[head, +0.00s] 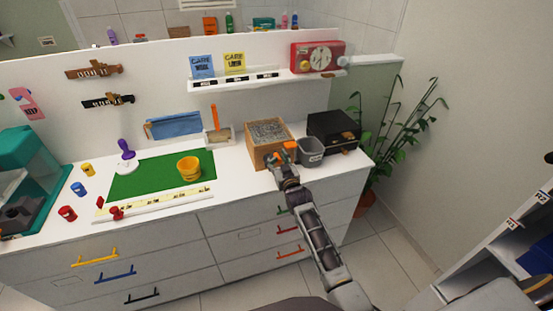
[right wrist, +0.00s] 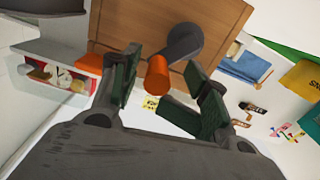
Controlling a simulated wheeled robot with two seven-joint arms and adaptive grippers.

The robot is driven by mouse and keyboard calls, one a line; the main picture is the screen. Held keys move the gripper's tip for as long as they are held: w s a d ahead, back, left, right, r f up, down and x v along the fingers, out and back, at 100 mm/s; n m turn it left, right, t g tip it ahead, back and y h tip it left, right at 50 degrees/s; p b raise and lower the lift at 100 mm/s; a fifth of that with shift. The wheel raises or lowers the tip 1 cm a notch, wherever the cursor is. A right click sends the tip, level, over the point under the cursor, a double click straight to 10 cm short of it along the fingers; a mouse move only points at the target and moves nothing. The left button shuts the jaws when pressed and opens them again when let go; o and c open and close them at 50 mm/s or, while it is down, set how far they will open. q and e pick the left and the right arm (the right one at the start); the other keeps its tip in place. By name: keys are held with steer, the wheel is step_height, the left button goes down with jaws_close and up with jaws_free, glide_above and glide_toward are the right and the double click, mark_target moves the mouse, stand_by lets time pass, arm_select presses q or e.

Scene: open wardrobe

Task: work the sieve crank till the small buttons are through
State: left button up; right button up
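The wooden sieve box (head: 256,138) stands on the white counter, with a greyish mesh-like top (head: 268,130). Its small contents cannot be made out. In the right wrist view the box's wooden face (right wrist: 135,22) carries a dark grey crank arm (right wrist: 186,42) with an orange handle (right wrist: 157,75). My right gripper (right wrist: 163,88) is open, its two dark green fingers on either side of the handle with visible gaps. In the head view the right gripper (head: 278,160) is at the box's front. My left gripper is not in view.
A grey bin (head: 311,155) stands right of the box, below an orange part (right wrist: 88,64) at its edge. A black box (head: 335,128) stands further right. A green mat (head: 145,182) with a yellow cup (head: 189,168) lies left. A shelf (head: 255,82) hangs above.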

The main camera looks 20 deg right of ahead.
steer(key=shift+w, duration=0.35)
steer(key=shift+c, duration=0.3)
steer(key=c, duration=0.7)
steer(key=shift+f, duration=0.1)
jaws_close()
